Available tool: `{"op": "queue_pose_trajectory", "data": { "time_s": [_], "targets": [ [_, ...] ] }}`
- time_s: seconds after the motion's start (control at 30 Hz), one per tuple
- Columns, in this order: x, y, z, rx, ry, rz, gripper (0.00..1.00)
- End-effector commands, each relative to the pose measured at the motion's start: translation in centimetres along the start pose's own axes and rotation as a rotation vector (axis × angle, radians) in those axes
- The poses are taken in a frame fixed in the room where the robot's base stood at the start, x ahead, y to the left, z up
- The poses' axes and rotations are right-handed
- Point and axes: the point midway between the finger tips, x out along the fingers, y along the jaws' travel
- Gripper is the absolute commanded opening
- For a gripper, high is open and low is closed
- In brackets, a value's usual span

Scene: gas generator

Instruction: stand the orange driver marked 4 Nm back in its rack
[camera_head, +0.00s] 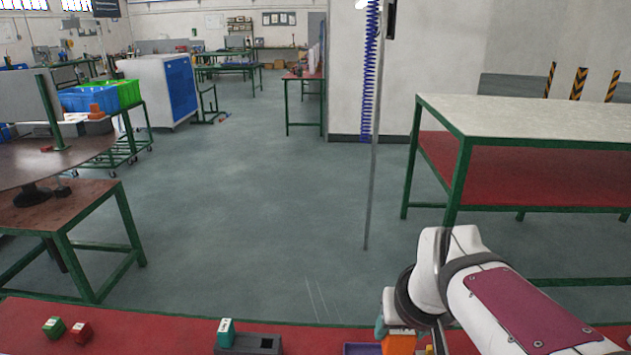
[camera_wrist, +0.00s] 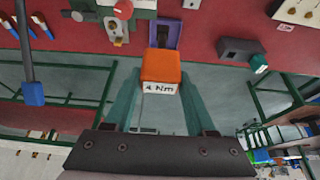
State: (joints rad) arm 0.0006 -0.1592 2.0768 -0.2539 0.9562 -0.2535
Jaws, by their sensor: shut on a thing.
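In the wrist view the orange driver (camera_wrist: 160,68), with a white label reading 4 Nm, sits between the teal fingers of my gripper (camera_wrist: 161,80). My gripper is shut on it. The driver also shows at the bottom edge of the head view (camera_head: 399,344), partly cut off. A dark grey block that looks like the rack (camera_head: 243,345) stands on the red bench top, left of my gripper in the head view. A teal driver (camera_head: 225,331) stands in its left end, and a dark opening shows at its right. The block also shows in the wrist view (camera_wrist: 236,47), right of the driver.
A purple tray (camera_head: 361,349) lies between the block and my gripper. Green (camera_head: 54,327) and red (camera_head: 81,332) pieces stand on the bench (camera_head: 150,335) at the left. In the wrist view, a grey fixture with a red knob (camera_wrist: 123,9) and blue-handled tools (camera_wrist: 33,92) are at the left.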

Motion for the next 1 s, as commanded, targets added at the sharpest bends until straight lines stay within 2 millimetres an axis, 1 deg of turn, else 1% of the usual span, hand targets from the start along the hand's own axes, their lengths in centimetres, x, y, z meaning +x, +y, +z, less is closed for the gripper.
{"op": "queue_pose_trajectory", "data": {
  "time_s": [0.37, 0.47, 0.53, 0.57, 0.67, 0.7, 0.77, 0.8, 0.87, 0.9, 1.0],
  "targets": [
    [0.0, -0.1, -0.1, -0.001, 0.0, 0.0, 0.0],
    [0.5, -0.9, -1.0, -0.004, -0.004, -0.003, 0.0],
    [1.2, -2.1, -2.4, -0.007, -0.009, -0.004, 0.0],
    [1.6, -3.0, -3.2, -0.008, -0.012, -0.005, 0.0],
    [3.4, -6.4, -5.8, -0.011, -0.02, -0.005, 0.0],
    [4.3, -8.0, -6.8, -0.011, -0.022, -0.005, 0.0],
    [5.7, -10.8, -8.1, -0.011, -0.022, -0.004, 0.0],
    [6.7, -12.7, -8.8, -0.012, -0.021, -0.003, 0.0],
    [8.1, -15.7, -9.6, -0.01, -0.019, -0.002, 0.0],
    [8.9, -17.5, -9.9, -0.01, -0.016, -0.001, 0.0],
    [10.7, -21.2, -10.2, -0.007, -0.008, -0.001, 0.0]
  ]
}}
